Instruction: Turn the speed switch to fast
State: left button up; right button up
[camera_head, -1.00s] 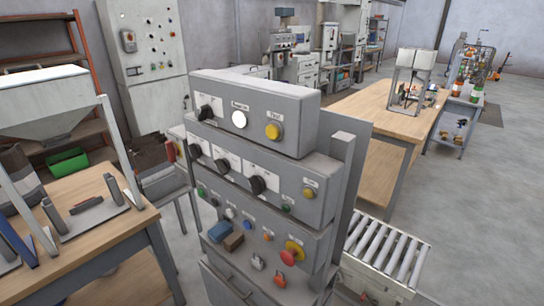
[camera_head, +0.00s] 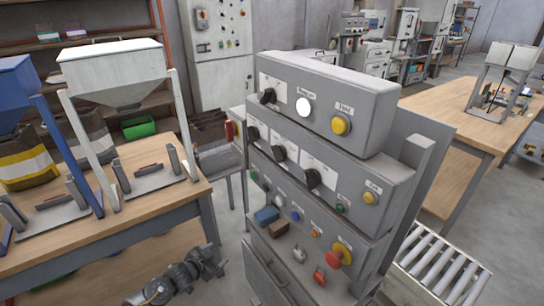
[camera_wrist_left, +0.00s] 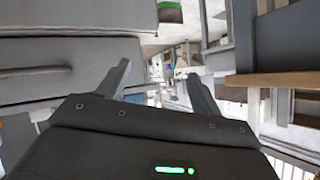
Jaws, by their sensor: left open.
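The grey control cabinet (camera_head: 335,85) stands in the middle of the head view. Its top box has one black rotary knob (camera_head: 268,96), a white round lamp and a yellow button. The middle box has three black rotary knobs in a row: left (camera_head: 253,133), middle (camera_head: 279,154) and right (camera_head: 312,178). The labels are too small to read, so I cannot tell which knob is the speed switch. My left gripper (camera_head: 213,260) is low, left of the cabinet and apart from it. Its fingers are open and empty in the left wrist view (camera_wrist_left: 160,85). My right gripper is out of view.
A wooden workbench (camera_head: 180,212) with a white hopper (camera_head: 110,65) and a blue hopper stands at the left. A roller conveyor (camera_head: 440,265) is right of the cabinet. A red mushroom button (camera_head: 333,257) sits low on the panel. Floor shows between bench and cabinet.

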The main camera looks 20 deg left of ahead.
pick_arm(q)
jog(key=w+d+r+m+t+h, duration=0.1)
jog(key=w+d+r+m+h, duration=0.15)
jog(key=r, duration=0.85)
jog(key=w+d+r+m+t+h, duration=0.15)
jog(key=w+r, duration=0.25)
jog(key=r, duration=0.7)
jog(key=m+h, duration=0.3)
send_near(275, 155)
jog(key=w+a+f, duration=0.5)
jog(key=a+f, duration=0.1)
jog(key=f, duration=0.2)
jog(key=s+d+r+m+h, duration=0.3)
jog(key=s+d+r, duration=0.15)
jog(key=r, duration=0.25)
jog(key=p+x, duration=0.3)
jog(key=x, duration=0.5)
jog(key=shift+w+d+f, duration=0.1)
jog(key=shift+w+d, duration=0.1)
jog(key=shift+w, duration=0.05)
jog(key=shift+w+d+f+p, duration=0.15)
jog(key=shift+w+d+p, duration=0.2)
jog(key=shift+w, duration=0.1)
